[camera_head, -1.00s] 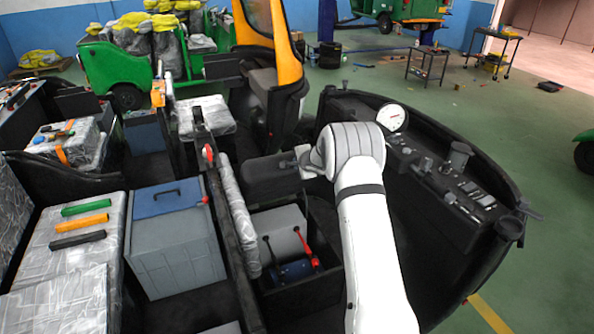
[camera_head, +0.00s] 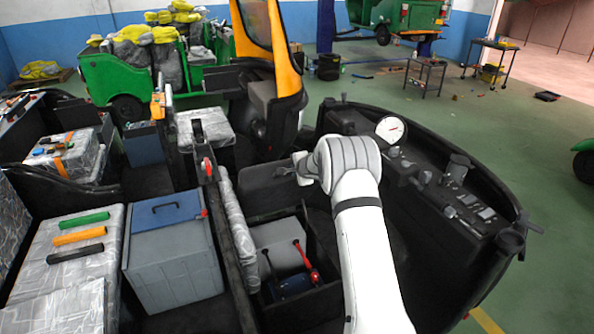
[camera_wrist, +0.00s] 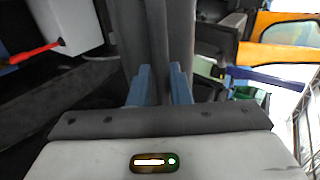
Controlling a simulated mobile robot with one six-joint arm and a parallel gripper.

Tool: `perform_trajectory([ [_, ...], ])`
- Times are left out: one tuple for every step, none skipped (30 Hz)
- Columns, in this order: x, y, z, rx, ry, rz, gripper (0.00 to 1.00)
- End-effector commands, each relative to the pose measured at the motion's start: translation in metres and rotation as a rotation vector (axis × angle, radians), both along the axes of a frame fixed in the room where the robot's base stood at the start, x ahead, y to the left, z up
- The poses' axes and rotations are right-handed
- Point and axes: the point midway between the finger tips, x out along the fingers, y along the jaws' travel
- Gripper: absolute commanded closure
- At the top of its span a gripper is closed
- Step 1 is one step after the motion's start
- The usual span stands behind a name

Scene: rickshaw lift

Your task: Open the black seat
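The black seat (camera_head: 262,187) is raised and tilted up above an open black compartment in the cab, in the head view. My gripper (camera_head: 290,169) is at the seat's right edge, with my white arm reaching up from below. In the wrist view the two blue fingers of my gripper (camera_wrist: 160,86) stand on either side of the dark seat edge (camera_wrist: 155,40) and appear closed on it. The exact contact is hard to see. A grey box (camera_head: 277,243) and a red-handled part (camera_head: 306,262) show in the compartment under the seat.
The dashboard (camera_head: 445,190) with a round white gauge (camera_head: 391,129) curves along the right. A grey-blue box (camera_head: 172,252) and plastic-wrapped packages (camera_head: 65,255) lie at the left. The orange door frame (camera_head: 287,55) stands behind. Green floor lies beyond the cab.

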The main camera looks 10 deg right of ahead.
Motion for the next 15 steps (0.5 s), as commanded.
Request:
perform_trajectory([
  [-0.001,0.0,-0.001,-0.001,0.002,-0.001,0.83],
  [-0.001,0.0,-0.001,0.0,0.002,0.0,0.83],
  [-0.002,0.0,0.0,0.0,0.002,0.0,0.83],
  [-0.003,-0.001,0.001,0.0,0.001,0.0,0.83],
  [-0.005,-0.001,0.002,0.0,0.001,0.0,0.83],
  [-0.008,-0.002,0.004,0.0,0.001,0.0,0.83],
  [-0.01,-0.002,0.006,0.001,0.001,-0.001,0.83],
  [-0.013,-0.003,0.009,0.001,0.0,-0.001,0.83],
  [-0.018,-0.004,0.012,0.001,0.0,-0.001,0.83],
  [-0.022,-0.005,0.015,0.001,0.0,-0.001,0.83],
  [-0.025,-0.005,0.018,0.001,-0.001,-0.001,0.83],
  [-0.031,-0.006,0.022,0.001,-0.001,-0.001,0.83],
  [-0.034,-0.007,0.025,0.001,0.0,-0.001,0.83],
  [-0.038,-0.008,0.027,0.001,0.0,-0.001,0.83],
  [-0.043,-0.008,0.031,0.0,-0.001,0.0,0.83],
])
